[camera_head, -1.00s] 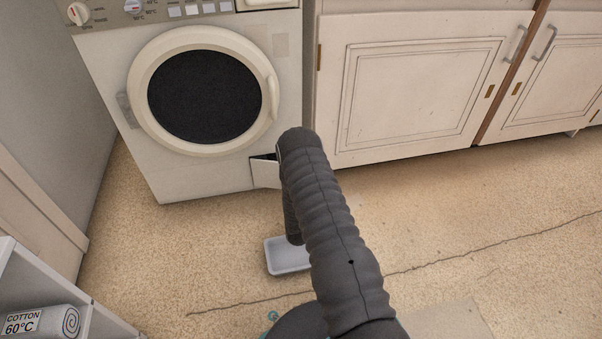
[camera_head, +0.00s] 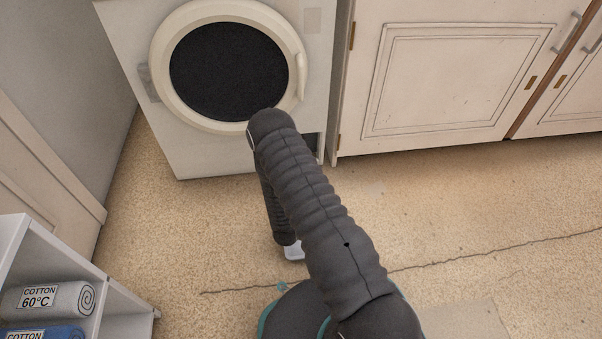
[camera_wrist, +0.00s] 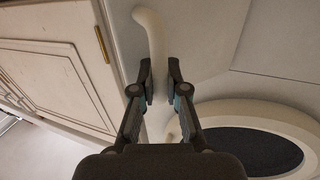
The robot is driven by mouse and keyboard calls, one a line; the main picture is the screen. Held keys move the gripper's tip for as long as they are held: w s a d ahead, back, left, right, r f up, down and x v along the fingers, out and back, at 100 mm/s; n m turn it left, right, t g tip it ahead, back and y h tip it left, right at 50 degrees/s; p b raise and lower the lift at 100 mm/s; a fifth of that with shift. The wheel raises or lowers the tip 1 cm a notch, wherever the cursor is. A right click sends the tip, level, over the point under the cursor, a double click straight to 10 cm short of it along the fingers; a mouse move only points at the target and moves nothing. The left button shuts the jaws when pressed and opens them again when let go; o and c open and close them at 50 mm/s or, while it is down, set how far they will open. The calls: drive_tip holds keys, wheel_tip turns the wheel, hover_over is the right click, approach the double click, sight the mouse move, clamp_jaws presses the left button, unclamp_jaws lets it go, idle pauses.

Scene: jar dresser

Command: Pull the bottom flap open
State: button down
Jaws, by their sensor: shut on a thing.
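The bottom flap is at the lower right of the white washing machine (camera_head: 200,155). A dark opening (camera_head: 312,146) shows there in the head view, just right of my arm; my arm hides the flap itself. In the wrist view, a pale curved piece (camera_wrist: 150,35), seemingly the flap seen edge-on, runs down between the fingers of my gripper (camera_wrist: 161,78). The fingers are shut on it. My gripper is hidden behind my arm in the head view.
The round door (camera_head: 170,65) is closed above the flap. Cupboards (camera_head: 450,75) stand close on the right. A shelf with rolled towels (camera_head: 50,300) is at lower left. Floor to the right is clear.

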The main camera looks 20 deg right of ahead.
drive_tip(key=shift+s+d, duration=0.1)
drive_tip(key=c, duration=1.2)
unclamp_jaws()
drive_tip(key=shift+r, duration=0.3)
wheel_tip(320, 180, up, 9)
drive_tip(key=shift+r, duration=0.2)
